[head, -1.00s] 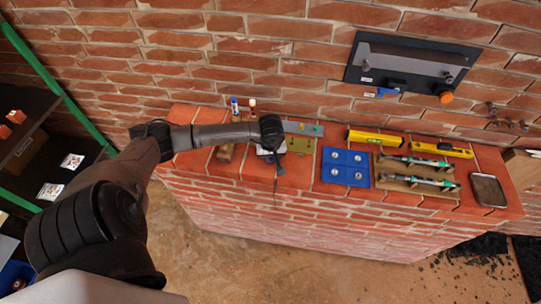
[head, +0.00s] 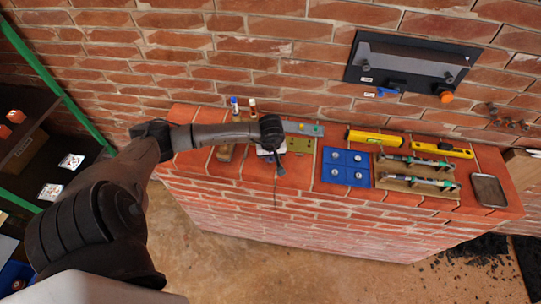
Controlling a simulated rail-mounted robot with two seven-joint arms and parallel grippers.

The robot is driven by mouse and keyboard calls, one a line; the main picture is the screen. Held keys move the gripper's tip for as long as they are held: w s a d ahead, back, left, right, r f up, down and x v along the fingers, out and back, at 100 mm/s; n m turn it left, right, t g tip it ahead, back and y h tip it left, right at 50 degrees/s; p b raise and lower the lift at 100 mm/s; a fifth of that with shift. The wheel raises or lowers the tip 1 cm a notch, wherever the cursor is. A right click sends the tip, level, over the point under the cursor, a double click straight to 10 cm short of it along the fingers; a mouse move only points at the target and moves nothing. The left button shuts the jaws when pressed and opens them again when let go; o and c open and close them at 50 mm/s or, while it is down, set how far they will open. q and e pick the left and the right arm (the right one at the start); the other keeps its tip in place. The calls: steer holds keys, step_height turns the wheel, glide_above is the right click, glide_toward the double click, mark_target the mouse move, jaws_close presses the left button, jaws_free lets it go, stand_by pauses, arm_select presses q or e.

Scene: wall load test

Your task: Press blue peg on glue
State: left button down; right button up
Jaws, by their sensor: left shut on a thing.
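My left arm comes in from the left, and its dark gripper (head: 273,150) points down over the top of the brick wall, near its back left. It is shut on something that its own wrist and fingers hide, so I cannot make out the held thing. A pale piece (head: 264,154) shows just beside the fingers. An olive plate (head: 301,146) lies right of the gripper. A grey strip (head: 290,127) behind it bears a small teal piece (head: 318,129). I cannot pick out a blue peg or glue for certain. My right gripper is not in view.
A blue tray (head: 325,173) with several round metal pieces, a tan board (head: 392,187) with two clamp-like tools, yellow tools (head: 374,138) and a phone-like slab (head: 488,190) lie to the right. Two small bottles (head: 235,108) stand behind the arm. A black panel (head: 410,68) hangs on the back wall.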

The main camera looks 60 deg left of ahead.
arm_select(q)
steer(key=shift+f, duration=0.15)
stand_by(0.7)
steer(key=c, duration=1.1)
jaws_free()
steer(key=shift+o, duration=0.3)
steer(key=shift+o, duration=0.4)
steer(key=shift+o, duration=0.9)
steer(key=shift+r+p, duration=1.35)
steer(key=shift+r, duration=1.7)
